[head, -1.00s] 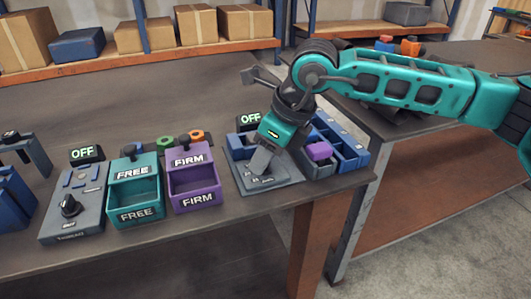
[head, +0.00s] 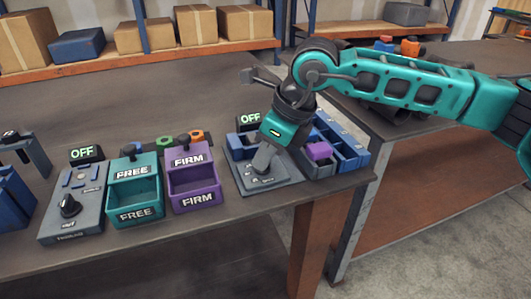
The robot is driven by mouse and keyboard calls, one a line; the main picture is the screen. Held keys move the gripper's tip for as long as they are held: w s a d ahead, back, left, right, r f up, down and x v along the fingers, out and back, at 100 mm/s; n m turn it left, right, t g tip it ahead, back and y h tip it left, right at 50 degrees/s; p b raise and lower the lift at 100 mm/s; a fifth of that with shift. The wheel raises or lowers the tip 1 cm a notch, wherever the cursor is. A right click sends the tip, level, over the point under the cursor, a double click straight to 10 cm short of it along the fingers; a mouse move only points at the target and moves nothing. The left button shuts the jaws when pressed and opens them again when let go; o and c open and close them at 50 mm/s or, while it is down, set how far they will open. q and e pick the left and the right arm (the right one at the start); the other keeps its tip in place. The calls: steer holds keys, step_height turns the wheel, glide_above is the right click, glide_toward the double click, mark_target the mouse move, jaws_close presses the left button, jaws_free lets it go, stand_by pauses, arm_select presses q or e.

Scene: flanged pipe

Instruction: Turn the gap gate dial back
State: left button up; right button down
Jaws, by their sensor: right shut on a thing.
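My right gripper (head: 262,164) reaches down onto the front plate of a grey station (head: 285,178) with a lit OFF sign (head: 250,118). Its fingers are shut on the dial there, which they hide almost wholly. The small lettering on the plate around it is too small to read. My left gripper is not in view.
Left of it stand a purple FIRM bin (head: 195,188), a teal FREE bin (head: 135,193) and another grey box (head: 75,215) with a black knob and an OFF sign. A divided blue tray (head: 350,160) with a purple block (head: 319,151) is close on the right.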

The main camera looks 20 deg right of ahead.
steer(key=n, duration=0.2)
steer(key=n+g, duration=0.1)
steer(key=n, duration=0.1)
steer(key=shift+w+n+g+y+b, duration=0.1)
steer(key=shift+n+g+y+b, duration=0.2)
steer(key=shift+y+b, duration=0.1)
steer(key=shift+w+n+g, duration=0.1)
steer(key=shift+n+g, duration=0.8)
steer(key=shift+n, duration=1.3)
steer(key=c, duration=1.2)
jaws_free()
steer(key=shift+o, duration=0.2)
steer(key=shift+d+r, duration=0.1)
steer(key=p+v, duration=0.1)
steer(key=v, duration=1.1)
steer(key=shift+d+r+p, duration=0.15)
steer(key=shift+r+p, duration=0.15)
steer(key=shift+r, duration=0.05)
